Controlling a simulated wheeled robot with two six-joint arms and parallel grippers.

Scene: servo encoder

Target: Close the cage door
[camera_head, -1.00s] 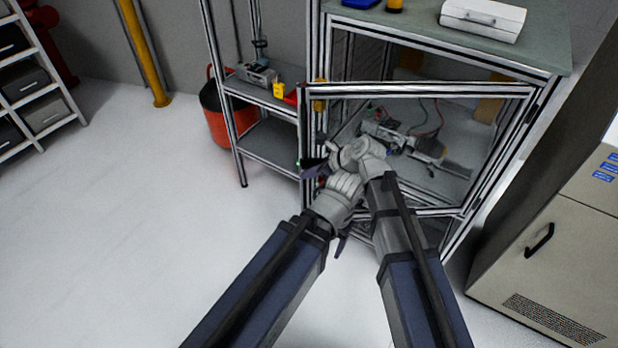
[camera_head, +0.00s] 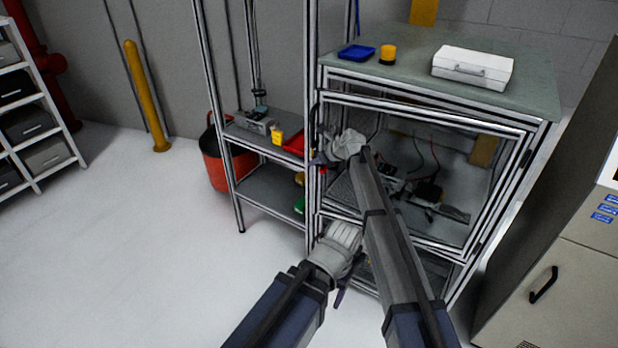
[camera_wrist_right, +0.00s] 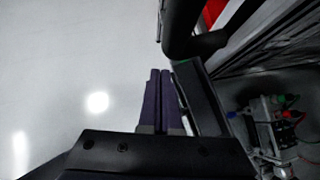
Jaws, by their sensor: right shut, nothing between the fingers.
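The cage door (camera_head: 420,107) is an aluminium frame with a clear pane, on the front of the cage (camera_head: 440,90) under the green-grey top. It lies close to the cage front; I cannot tell whether a small gap remains. A dark handle (camera_head: 315,118) is at its left edge, and a black bar (camera_wrist_right: 180,35) fills the upper middle of the right wrist view. My right gripper (camera_head: 319,160) is at the door's left edge. Its purple fingers (camera_wrist_right: 160,100) are together and empty, beside the bar. My left gripper (camera_head: 341,297) is low before the cage, mostly hidden behind its wrist.
An open shelf (camera_head: 268,195) with small bins stands directly left of the cage. A red bucket (camera_head: 225,165) is behind it. A white case (camera_head: 472,68) and blue tray (camera_head: 356,53) sit on the cage top. A cabinet (camera_head: 560,270) stands right. The left floor is clear.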

